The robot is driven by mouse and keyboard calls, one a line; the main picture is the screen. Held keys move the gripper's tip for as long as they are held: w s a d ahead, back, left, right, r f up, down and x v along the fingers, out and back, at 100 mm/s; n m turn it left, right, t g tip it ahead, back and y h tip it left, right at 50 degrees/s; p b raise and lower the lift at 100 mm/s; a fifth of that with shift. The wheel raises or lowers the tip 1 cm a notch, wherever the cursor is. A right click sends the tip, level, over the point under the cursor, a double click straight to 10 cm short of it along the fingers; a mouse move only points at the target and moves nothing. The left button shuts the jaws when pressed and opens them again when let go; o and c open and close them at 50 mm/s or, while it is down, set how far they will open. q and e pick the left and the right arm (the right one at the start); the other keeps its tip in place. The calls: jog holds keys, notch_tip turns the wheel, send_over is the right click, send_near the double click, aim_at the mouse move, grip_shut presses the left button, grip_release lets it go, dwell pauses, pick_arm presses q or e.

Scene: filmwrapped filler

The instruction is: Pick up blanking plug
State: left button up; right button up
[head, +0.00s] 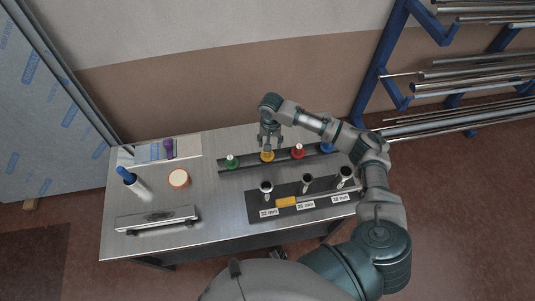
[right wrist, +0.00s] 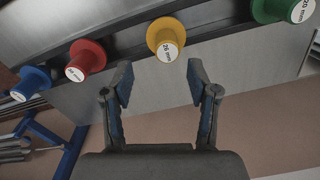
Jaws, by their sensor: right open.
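Four-coloured blanking plugs stand in a row on a dark rail at the bench's back: green (head: 232,161), yellow (head: 267,156), red (head: 298,151) and blue (head: 327,146). My right gripper (head: 269,143) is over the yellow plug in the head view. In the right wrist view its jaws (right wrist: 158,75) are open and empty. The yellow plug (right wrist: 166,38) lies just beyond the fingertips, roughly in line with the gap. The red plug (right wrist: 86,60), blue plug (right wrist: 32,83) and green plug (right wrist: 283,8) are outside the jaws. My left gripper is not visible.
A dark labelled board (head: 323,202) with several metal tube ends and a yellow block (head: 286,202) lies in front of the rail. A white cylinder (head: 140,189), round container (head: 179,179) and silver device (head: 157,219) are at left. A blue tube rack (head: 371,84) stands behind right.

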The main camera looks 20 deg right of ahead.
aim_at(267, 154)
jog(key=f, duration=0.2)
jog(key=a+f, duration=0.1)
jog(key=f, duration=0.1)
jog(key=shift+a+f+b, duration=0.1)
jog(key=shift+f+b, duration=0.3)
jog(key=shift+w+f, duration=0.1)
jog(key=shift+f, duration=0.15)
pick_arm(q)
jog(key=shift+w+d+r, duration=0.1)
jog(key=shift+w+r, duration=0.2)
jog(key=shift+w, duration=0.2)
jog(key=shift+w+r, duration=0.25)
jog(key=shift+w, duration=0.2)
pick_arm(e)
grip_shut()
